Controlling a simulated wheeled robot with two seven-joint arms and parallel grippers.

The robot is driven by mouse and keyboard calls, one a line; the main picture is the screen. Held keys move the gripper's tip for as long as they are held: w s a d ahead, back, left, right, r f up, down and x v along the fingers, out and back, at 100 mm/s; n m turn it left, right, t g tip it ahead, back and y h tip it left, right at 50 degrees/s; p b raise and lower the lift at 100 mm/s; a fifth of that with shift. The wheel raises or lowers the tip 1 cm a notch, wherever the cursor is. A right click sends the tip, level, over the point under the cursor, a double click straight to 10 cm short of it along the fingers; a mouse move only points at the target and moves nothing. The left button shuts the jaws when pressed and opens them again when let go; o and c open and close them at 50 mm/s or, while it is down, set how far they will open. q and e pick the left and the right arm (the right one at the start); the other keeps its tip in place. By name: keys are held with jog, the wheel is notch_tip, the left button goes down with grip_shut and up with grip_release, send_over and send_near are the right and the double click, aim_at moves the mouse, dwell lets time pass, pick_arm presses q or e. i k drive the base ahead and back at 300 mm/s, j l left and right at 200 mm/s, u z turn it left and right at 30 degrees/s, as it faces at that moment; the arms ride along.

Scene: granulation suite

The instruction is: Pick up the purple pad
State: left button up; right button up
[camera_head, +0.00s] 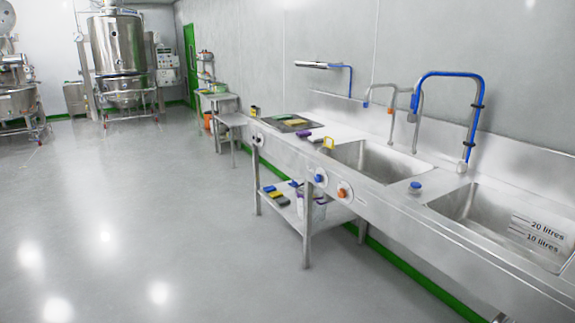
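A small purple item that looks like the purple pad (303,134) lies on the steel counter (262,130), at the near side of a dark tray (273,121). A darker, flat piece lies just to its right; I cannot tell if it is a separate thing. More purple shows on the lower shelf around a white container (308,210), too small to make out. Neither of my grippers is in view.
Yellow, blue and dark pads (276,197) lie on the lower shelf. Open grey floor (130,220) lies to the left. Steel process vessels (117,45) stand far back.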

aim_at(307, 134)
jog(key=i, duration=1.05)
jog(key=i+j, duration=0.15)
jog(key=i, duration=0.85)
